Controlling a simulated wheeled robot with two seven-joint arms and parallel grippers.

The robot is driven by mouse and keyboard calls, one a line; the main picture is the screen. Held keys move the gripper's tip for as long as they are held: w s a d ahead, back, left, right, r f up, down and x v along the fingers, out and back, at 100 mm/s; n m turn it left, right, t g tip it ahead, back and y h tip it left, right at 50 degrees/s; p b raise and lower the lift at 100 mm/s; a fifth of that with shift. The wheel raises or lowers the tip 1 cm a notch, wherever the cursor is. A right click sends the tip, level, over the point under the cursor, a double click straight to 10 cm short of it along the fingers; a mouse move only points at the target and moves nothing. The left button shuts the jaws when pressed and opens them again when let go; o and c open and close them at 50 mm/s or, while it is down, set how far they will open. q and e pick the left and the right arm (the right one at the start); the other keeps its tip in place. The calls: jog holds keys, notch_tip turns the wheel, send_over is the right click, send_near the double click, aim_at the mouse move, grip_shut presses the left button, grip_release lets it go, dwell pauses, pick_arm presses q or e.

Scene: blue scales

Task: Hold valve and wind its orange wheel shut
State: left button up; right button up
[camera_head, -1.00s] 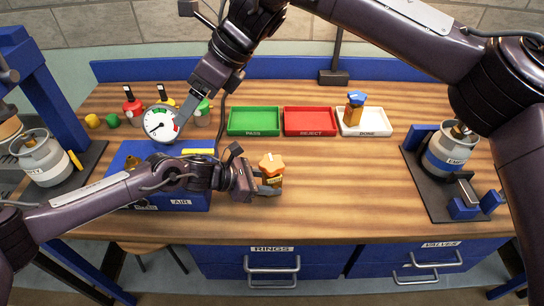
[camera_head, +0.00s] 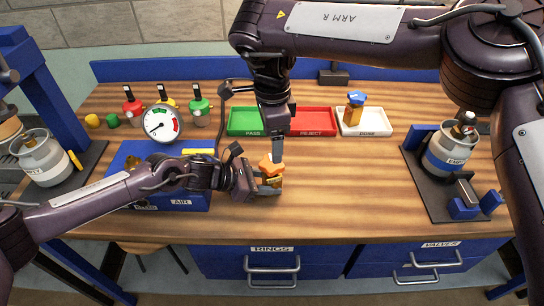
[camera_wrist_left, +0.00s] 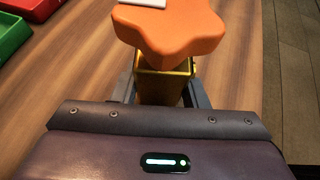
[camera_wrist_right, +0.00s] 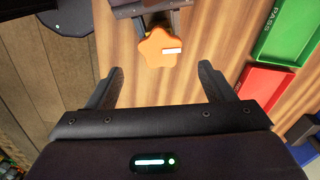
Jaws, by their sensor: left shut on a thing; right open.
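The valve has a brass body (camera_wrist_left: 162,86) and an orange star-shaped wheel (camera_head: 271,165) on top, with a white mark on the wheel. My left gripper (camera_head: 272,184) is shut on the valve body and holds it above the front middle of the table; the wheel stands clear above the jaws in the left wrist view (camera_wrist_left: 172,28). My right gripper (camera_head: 276,148) points down just above the wheel. In the right wrist view its fingers (camera_wrist_right: 160,85) are wide open and empty, with the wheel (camera_wrist_right: 160,48) ahead between them, apart from both.
Behind stand a green PASS tray (camera_head: 243,122), a red REJECT tray (camera_head: 318,122) and a white DONE tray (camera_head: 375,130) bearing a blue-wheeled valve (camera_head: 356,108). A gauge (camera_head: 162,124) on a blue AIR box is at left. A canister stand (camera_head: 440,200) is at right.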

aim_at(272, 165)
notch_tip(272, 165, down, 6)
jog(key=shift+f, duration=0.25)
jog(key=c, duration=1)
